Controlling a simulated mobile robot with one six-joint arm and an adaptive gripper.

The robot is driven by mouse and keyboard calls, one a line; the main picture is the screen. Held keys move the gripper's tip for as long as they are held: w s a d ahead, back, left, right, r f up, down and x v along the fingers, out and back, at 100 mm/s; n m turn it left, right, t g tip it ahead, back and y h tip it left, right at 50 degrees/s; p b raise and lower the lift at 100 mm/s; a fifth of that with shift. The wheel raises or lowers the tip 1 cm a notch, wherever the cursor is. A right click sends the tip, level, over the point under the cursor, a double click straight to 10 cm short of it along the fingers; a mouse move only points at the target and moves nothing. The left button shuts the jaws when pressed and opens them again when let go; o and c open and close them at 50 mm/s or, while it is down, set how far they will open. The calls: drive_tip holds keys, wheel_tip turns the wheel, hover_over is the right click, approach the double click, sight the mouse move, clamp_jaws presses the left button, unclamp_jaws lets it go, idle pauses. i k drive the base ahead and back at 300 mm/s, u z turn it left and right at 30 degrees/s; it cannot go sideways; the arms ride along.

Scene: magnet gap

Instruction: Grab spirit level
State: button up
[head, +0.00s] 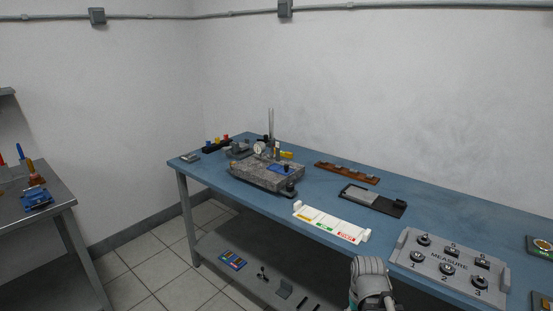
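I cannot single out the spirit level with certainty at this size. Small pieces stand on a speckled granite block (250,177) on the blue-topped bench (440,215), among them a round white dial (259,148), a yellow piece (285,154) and a flat blue piece (281,168). A dark tray (392,208) right of the block holds a flat grey piece (361,196). A rounded grey-white part of my arm shows at the bottom edge, in front of the bench. My gripper's fingers are not in view.
A white tray with coloured labels (331,222) lies along the front edge. A grey "MEASURE" board (450,264) with several knob-like pieces is at right. A brown rack (346,172) lies at the back. A lower shelf holds small tools. A second table (50,216) stands left, across open floor.

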sight(288, 154)
drive_tip(key=k, duration=0.85)
drive_tip(key=u, duration=0.65)
drive_tip(key=i, duration=1.35)
drive_tip(key=z, duration=0.1)
